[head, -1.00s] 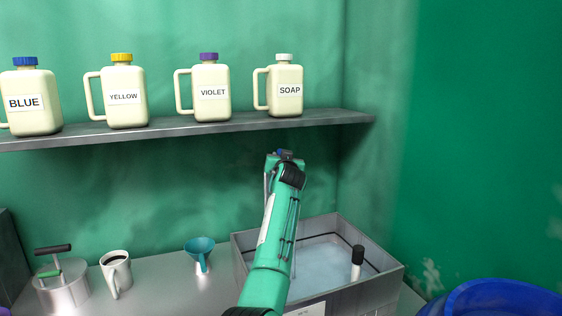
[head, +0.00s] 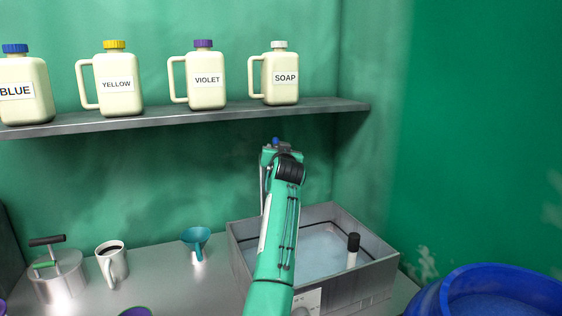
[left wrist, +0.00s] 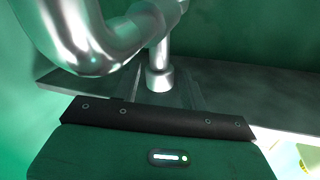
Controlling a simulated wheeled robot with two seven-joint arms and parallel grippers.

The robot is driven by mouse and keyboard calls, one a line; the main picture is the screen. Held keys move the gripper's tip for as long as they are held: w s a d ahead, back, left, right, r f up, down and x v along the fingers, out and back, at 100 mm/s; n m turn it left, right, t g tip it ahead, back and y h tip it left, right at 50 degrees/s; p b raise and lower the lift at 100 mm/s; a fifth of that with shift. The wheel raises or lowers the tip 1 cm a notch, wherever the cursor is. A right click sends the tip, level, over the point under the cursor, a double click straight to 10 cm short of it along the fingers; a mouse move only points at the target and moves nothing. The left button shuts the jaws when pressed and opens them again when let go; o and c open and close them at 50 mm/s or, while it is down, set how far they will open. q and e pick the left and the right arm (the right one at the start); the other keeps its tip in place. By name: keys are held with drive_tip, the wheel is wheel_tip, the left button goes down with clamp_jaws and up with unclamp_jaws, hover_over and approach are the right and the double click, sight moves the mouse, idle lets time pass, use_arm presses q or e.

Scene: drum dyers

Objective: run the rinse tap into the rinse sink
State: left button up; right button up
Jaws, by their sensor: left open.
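The rinse sink (head: 380,278) is a grey metal basin of pale blue water at the right end of the counter. My left arm reaches up in front of it, with the left gripper (head: 282,150) above the sink's back edge. The rinse tap (left wrist: 160,55) is chrome in the left wrist view, with an upright pipe on a round base and a thick curved spout at upper left. My gripper is close to it. Its jaws are open, but the fingertips are not clear. A small blue piece (head: 275,140) shows just past the gripper. My right gripper is out of view.
A shelf (head: 200,117) above holds blue, yellow, violet and soap jugs (head: 281,80). A mug (head: 112,262), a teal funnel (head: 196,241) and a metal pot (head: 60,278) stand left on the counter. A black-topped white post (head: 353,250) stands in the sink. A blue tub (head: 430,298) is at lower right.

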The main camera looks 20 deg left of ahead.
use_arm(q)
drive_tip(key=b+v, duration=0.1)
drive_tip(key=v, duration=0.6)
drive_tip(key=shift+s, duration=0.15)
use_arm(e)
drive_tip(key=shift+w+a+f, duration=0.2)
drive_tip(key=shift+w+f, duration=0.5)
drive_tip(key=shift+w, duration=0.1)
